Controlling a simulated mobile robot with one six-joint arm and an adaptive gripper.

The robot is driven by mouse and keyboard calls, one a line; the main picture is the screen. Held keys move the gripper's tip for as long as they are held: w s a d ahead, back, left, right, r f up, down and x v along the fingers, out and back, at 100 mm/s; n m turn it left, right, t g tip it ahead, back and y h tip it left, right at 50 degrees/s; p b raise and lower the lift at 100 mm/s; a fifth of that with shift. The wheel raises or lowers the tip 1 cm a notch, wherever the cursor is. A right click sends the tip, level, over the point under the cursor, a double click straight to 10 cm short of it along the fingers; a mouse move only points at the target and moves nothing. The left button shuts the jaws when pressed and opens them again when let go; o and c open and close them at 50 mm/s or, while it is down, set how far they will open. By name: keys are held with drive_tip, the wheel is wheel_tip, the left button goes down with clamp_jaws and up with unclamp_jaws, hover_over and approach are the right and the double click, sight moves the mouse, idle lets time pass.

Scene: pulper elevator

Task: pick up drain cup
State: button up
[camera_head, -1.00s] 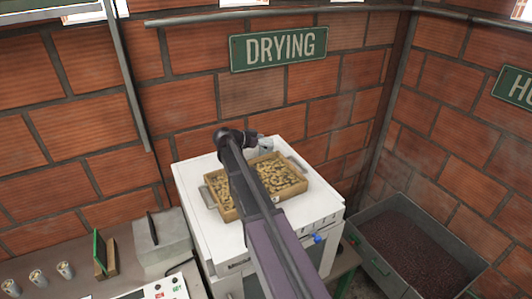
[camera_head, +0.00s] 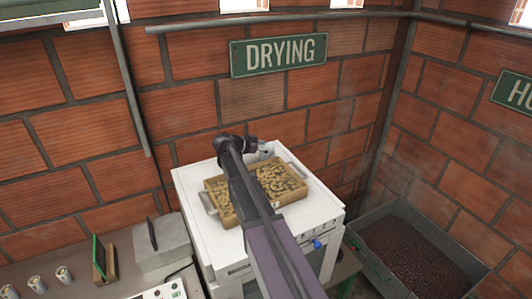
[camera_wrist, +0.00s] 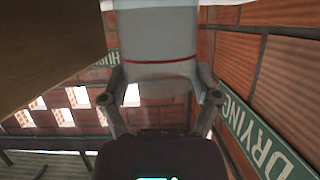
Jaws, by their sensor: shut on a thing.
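The drain cup (camera_wrist: 158,50) is a pale grey cylinder with a thin red line around it, in the top middle of the wrist view. My gripper (camera_wrist: 162,90) is shut on it, one finger on each side. The cup's upper end is cut off by the picture edge. In the head view my gripper (camera_head: 262,149) is small, over the back of the white machine (camera_head: 190,190), just behind the wooden tray. The cup is hard to make out there.
The wooden tray (camera_head: 228,217) of beans has metal handles and sits on the white machine. A grey bin (camera_head: 365,262) of dark beans stands at right. Several small cups (camera_head: 36,283) stand on the left counter. A brick wall with a DRYING sign (camera_head: 278,54) is close behind.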

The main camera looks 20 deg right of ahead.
drive_tip(key=shift+r, duration=0.1)
wheel_tip(320, 180, up, 10)
drive_tip(key=p, duration=1)
drive_tip(key=shift+f, duration=0.2)
idle(0.6)
